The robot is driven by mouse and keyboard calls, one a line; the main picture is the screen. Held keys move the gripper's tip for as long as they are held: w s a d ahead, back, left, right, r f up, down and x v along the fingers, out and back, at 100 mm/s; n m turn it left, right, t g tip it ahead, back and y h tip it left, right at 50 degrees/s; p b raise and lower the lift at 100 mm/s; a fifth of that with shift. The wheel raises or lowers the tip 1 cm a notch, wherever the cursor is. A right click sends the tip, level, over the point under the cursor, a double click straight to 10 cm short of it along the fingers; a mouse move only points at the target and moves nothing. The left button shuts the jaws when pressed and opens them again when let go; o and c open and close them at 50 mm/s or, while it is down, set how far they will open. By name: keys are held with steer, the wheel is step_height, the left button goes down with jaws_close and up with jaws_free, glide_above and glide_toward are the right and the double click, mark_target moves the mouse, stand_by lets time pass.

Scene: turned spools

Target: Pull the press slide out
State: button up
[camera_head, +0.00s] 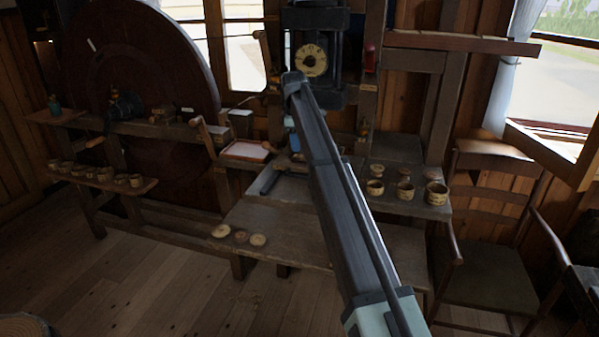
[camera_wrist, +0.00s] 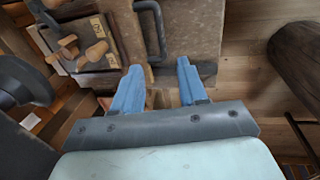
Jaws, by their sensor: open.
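The press (camera_head: 318,60) stands at the back centre in the head view, with a round pale dial on its front. A flat grey plate (camera_head: 290,189), which looks like the press slide, lies low in front of it, partly covered by my arm. A dark bar handle (camera_wrist: 152,28) shows in the wrist view against a worn grey-brown surface (camera_wrist: 195,30). My gripper (camera_wrist: 160,70) is open and empty, its two blue fingers apart. The handle is beyond the fingertips and lies between them in the picture, apart from them. The head view mostly hides my gripper behind the arm.
A wooden bench (camera_head: 285,225) carries small discs (camera_head: 240,237) at its left front. Several turned cups (camera_head: 405,190) stand right of my arm. A chair (camera_head: 485,270) is at the right, a big dark wheel (camera_head: 135,70) at the left. Wooden pegs (camera_wrist: 97,50) show in the wrist view.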

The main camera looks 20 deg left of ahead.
mark_target(300, 175)
steer(key=f, duration=0.4)
steer(key=w+f, duration=0.1)
steer(key=f, duration=0.4)
steer(key=w+f, duration=0.1)
steer(key=f, duration=0.3)
steer(key=shift+w+f, duration=0.25)
steer(key=shift+c, duration=0.3)
jaws_close()
